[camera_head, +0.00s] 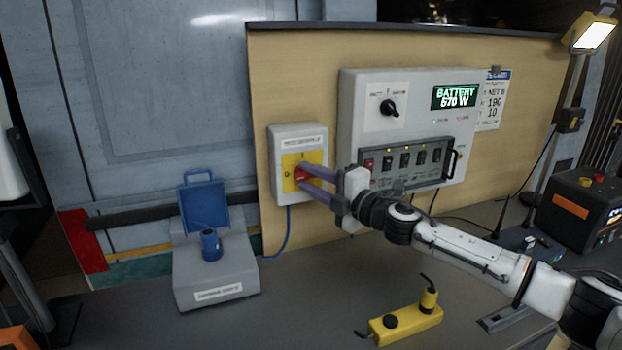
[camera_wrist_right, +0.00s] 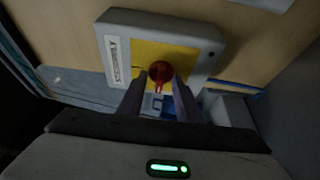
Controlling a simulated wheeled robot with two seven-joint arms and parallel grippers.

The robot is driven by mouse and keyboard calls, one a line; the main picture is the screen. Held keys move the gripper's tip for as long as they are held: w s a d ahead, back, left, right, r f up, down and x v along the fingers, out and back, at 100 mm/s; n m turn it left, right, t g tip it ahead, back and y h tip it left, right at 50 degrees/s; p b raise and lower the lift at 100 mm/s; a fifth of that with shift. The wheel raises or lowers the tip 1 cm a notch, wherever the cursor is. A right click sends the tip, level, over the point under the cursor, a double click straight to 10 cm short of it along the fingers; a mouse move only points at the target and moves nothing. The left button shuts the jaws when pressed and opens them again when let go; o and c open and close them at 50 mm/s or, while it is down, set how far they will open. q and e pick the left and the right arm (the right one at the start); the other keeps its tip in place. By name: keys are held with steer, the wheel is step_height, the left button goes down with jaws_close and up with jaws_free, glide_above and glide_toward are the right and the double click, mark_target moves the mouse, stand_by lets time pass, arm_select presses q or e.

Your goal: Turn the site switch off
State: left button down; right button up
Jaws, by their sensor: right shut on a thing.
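The site switch (camera_head: 284,137) is a grey box on the tan board, with a yellow plate (camera_head: 289,182) and a red rotary handle (camera_head: 300,175). My right gripper (camera_head: 304,180) reaches it from the right, its two fingers on either side of the red handle and shut on it. In the right wrist view the red knob (camera_wrist_right: 160,72) sits between the fingertips in front of the yellow plate. The fingers hide part of the handle, and I cannot read its exact angle. My left gripper is not in view.
A grey panel (camera_head: 352,140) with a black knob, a row of switches and a green "BATTERY 670 W" display is right of the switch. A grey box with an open blue lid (camera_head: 203,204) stands at left. A yellow unit (camera_head: 407,324) lies on the counter below my arm.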

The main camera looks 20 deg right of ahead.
stand_by(0.4)
steer(key=o, duration=1)
steer(key=shift+o, duration=0.2)
steer(key=b+v, duration=0.1)
steer(key=v, duration=0.9)
steer(key=shift+b, duration=0.4)
steer(key=shift+s, duration=0.15)
